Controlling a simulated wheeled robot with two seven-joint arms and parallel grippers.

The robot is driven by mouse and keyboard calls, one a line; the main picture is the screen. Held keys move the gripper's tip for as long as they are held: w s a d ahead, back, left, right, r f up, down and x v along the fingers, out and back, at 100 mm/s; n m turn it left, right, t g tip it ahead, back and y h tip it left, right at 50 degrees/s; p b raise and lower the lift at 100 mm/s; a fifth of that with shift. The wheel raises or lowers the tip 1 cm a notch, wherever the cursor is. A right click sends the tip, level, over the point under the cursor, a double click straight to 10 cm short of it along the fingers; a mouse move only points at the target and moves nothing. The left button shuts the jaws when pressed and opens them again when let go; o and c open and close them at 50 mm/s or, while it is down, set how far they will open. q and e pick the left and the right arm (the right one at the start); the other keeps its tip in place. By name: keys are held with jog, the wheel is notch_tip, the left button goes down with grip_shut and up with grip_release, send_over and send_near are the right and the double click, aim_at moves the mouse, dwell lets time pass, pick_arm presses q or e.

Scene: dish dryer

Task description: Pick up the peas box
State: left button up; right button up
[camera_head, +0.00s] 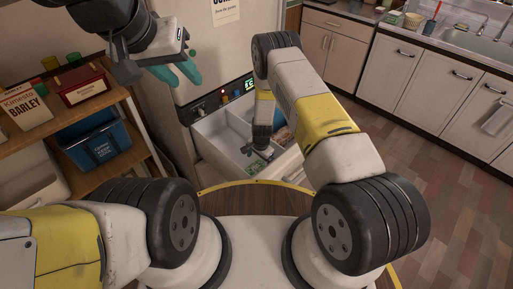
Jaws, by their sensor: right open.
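A white pulled-out drawer (212,127) with inner dividers stands in front of me, below a control panel. My right gripper (258,158) reaches down into it and is open. A small green-patterned item (266,153) lies at the gripper, partly hidden by it; it may be the peas box, but I cannot read it. I cannot tell whether the fingers touch it. A blue and reddish package (283,136) lies further right in the drawer, partly hidden by my right arm.
A wooden shelf (70,125) at left holds a barley box (27,110), a dark red box (82,86) and a blue bin (98,148). Counter cabinets (415,85) with a sink (470,42) stand at right. The floor between is clear.

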aim_at(257, 168)
jog(key=f, duration=0.4)
jog(key=w+a+f, duration=0.1)
jog(key=f, duration=0.2)
jog(key=shift+r, duration=0.1)
jog(key=c, duration=1.8)
